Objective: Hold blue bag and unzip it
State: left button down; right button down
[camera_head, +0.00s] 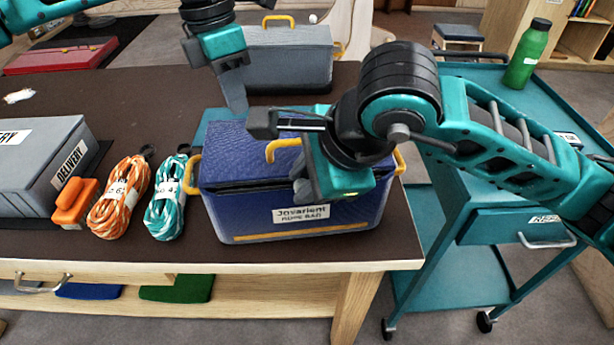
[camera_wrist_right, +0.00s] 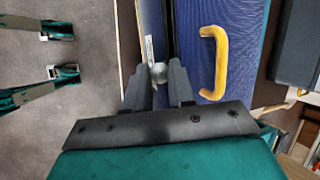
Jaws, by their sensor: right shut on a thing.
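The blue bag (camera_head: 345,212) stands upright on the dark table, with yellow handles and a white label on its front. A dark gap runs along the front edge of its lid, left of my right gripper. My right gripper (camera_head: 303,188) is at this front edge. In the right wrist view its fingers (camera_wrist_right: 160,76) are shut on a small grey rounded zipper pull (camera_wrist_right: 160,71), beside the yellow lid handle (camera_wrist_right: 214,62). My left gripper (camera_head: 236,102) points down above the back left of the bag; its finger opening cannot be made out. My right arm hides part of the lid.
Orange rope (camera_head: 120,197) and teal rope (camera_head: 166,205) lie left of the bag. A grey delivery box (camera_head: 40,150) is further left. A grey bag (camera_head: 290,57) stands behind. A teal cart (camera_head: 470,190) with a green bottle (camera_head: 528,53) stands right.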

aim_at(226, 133)
pick_arm(q)
jog(key=shift+w+a+r+y, duration=0.2)
jog(key=shift+a+r+y, duration=0.15)
jog(key=shift+a, duration=0.25)
jog(key=shift+w+a+r+y, duration=0.15)
jog(key=shift+a+r+y, duration=0.2)
jog(key=shift+a, duration=0.2)
jog(key=shift+a+f, duration=0.1)
jog(key=shift+a, duration=0.1)
jog(key=shift+f, duration=2.4)
jog(key=shift+f, duration=0.7)
jog(key=shift+s+f, duration=0.1)
jog(key=shift+f, duration=0.1)
pick_arm(e)
jog(key=shift+w+d, duration=0.2)
jog(key=shift+d, duration=1.8)
jog(key=shift+r, duration=0.1)
